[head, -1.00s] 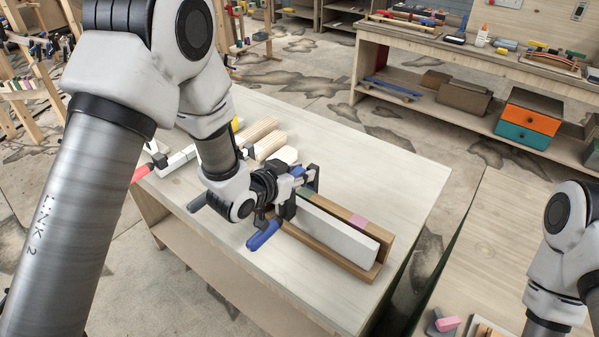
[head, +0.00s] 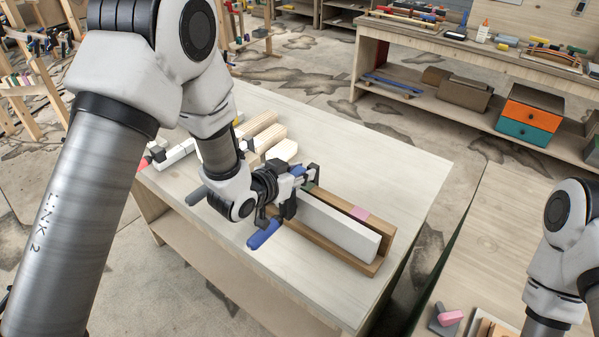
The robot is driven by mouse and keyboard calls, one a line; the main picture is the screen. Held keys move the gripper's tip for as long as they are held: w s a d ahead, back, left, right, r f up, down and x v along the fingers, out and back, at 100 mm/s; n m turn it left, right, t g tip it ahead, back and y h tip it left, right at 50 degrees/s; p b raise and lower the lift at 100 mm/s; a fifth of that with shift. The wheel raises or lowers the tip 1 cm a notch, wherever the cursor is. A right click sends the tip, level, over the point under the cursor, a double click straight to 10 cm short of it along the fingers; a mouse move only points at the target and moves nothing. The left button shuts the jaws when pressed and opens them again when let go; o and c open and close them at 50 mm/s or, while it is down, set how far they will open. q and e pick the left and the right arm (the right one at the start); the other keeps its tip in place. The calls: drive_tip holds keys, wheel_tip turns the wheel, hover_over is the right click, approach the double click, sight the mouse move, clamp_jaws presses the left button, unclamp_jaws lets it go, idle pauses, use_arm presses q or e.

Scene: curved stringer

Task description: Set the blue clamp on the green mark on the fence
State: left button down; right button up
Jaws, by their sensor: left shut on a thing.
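The blue clamp has a blue handle (head: 264,234) that sticks out toward the front of the bench. My left gripper (head: 293,184) is shut on the clamp, at the left part of the fence. The fence is a long brown wooden piece (head: 383,238) with a white board (head: 340,229) along its front side. A small part of the green mark (head: 309,185) shows on the fence top beside the clamp's dark jaw; the rest is hidden. I cannot tell whether the clamp touches the fence. A pink mark (head: 359,212) lies farther right on the fence. My right gripper is out of view.
Wooden blocks (head: 262,138) and a pale piece (head: 283,151) lie behind my left gripper. A dark bar (head: 197,196) lies to its left. The bench top (head: 400,170) is clear behind the fence. A second table (head: 500,225) stands at the right.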

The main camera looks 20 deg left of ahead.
use_arm(q)
drive_tip(key=shift+w+f, duration=0.1)
drive_tip(key=shift+f, duration=0.05)
drive_tip(key=shift+f+b, duration=0.45)
drive_tip(key=shift+b, duration=0.05)
drive_tip(key=c, duration=0.8)
unclamp_jaws()
